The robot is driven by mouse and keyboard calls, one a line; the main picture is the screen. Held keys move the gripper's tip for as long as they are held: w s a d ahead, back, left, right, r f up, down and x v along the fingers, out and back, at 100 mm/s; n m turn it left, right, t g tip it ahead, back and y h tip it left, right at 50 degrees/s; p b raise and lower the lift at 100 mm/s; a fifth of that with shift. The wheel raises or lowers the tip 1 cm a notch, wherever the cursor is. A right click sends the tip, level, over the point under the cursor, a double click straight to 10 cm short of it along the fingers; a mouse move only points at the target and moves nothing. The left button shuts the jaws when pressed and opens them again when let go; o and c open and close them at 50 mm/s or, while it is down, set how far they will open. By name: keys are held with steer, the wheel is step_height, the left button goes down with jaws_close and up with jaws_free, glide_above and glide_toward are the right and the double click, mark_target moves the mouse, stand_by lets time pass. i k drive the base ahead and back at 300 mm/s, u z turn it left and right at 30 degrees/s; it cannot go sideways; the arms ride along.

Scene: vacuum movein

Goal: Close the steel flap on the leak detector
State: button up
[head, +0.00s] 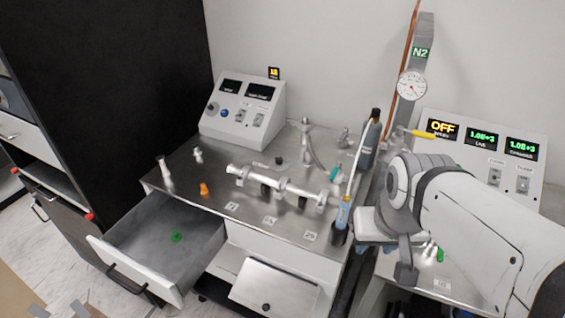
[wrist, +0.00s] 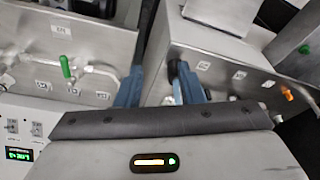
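The steel flap (head: 275,287) hangs tilted outward, open, on the front of the steel-topped bench (head: 200,208). It has a small dark knob near its lower edge, and a gap shows behind its upper left side. A pale panel at the top of the wrist view (wrist: 222,14) looks like the same flap. My gripper (wrist: 160,82) is open and empty, its two blue-grey fingers apart over the gap between two steel benches. In the head view its fingers are mostly hidden by my arm, right of the flap and apart from it.
An open drawer (head: 140,262) with a green item juts out left of the flap. A horizontal tube assembly (head: 280,187), an orange piece (head: 204,189) and a blue bottle (head: 343,212) stand on the bench. A second bench with a green-handled valve (wrist: 67,67) lies right of the gap.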

mark_target(267, 290)
steer(key=z, duration=0.15)
steer(key=k, duration=1.6)
steer(key=u, duration=0.5)
steer(key=i, duration=1)
steer(key=u, duration=0.1)
